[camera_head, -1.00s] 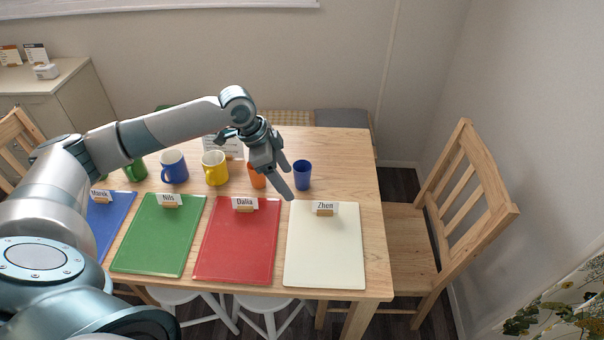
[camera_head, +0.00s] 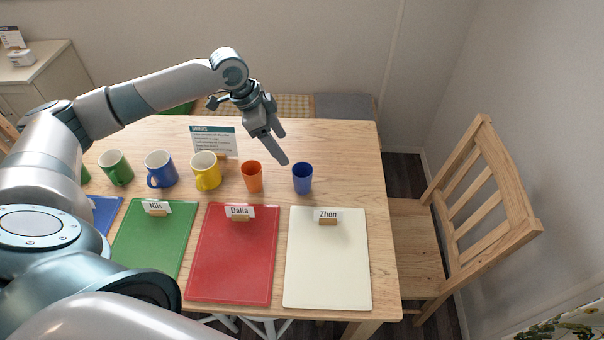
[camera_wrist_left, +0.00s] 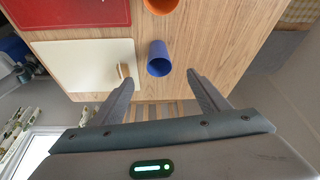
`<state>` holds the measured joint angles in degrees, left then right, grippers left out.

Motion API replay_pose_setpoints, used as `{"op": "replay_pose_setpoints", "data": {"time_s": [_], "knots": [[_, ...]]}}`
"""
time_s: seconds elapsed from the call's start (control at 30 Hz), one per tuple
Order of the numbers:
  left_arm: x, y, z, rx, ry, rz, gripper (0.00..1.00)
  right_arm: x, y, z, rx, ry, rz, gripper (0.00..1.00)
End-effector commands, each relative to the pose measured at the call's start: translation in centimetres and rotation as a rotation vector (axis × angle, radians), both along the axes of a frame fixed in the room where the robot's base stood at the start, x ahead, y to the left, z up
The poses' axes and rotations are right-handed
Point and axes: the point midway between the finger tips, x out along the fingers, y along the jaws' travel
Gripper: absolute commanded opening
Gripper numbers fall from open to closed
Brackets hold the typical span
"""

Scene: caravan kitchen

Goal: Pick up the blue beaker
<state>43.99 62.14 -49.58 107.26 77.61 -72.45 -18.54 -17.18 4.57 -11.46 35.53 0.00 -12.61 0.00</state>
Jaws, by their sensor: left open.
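The blue beaker (camera_head: 302,178) stands upright on the table, behind the white mat with the "Zhen" card. In the left wrist view the blue beaker (camera_wrist_left: 159,60) shows ahead of and between the spread fingers, not touching them. My left gripper (camera_head: 277,146) is open and empty, above the table and up and left of the beaker in the head view. Its two fingers (camera_wrist_left: 165,92) are wide apart in the wrist view. My right gripper does not show in the head view.
An orange beaker (camera_head: 252,177) stands just left of the blue one. Yellow (camera_head: 206,171), blue (camera_head: 160,169) and green (camera_head: 116,168) mugs stand further left. A drinks sign (camera_head: 214,140) stands behind them. A chair (camera_head: 470,200) is at the right. The table's back right is clear.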

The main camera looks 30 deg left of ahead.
Motion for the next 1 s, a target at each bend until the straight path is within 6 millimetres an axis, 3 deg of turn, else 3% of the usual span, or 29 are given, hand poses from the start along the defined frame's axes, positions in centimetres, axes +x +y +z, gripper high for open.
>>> {"op": "replay_pose_setpoints", "data": {"time_s": [0.47,1.0], "knots": [[0.3,-0.4,-1.0,-0.002,0.002,0.001,0.69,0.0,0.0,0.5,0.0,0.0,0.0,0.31],[2.2,-3.4,-9.2,-0.001,0.003,0.0,0.69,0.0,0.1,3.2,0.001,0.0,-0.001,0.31]]}}
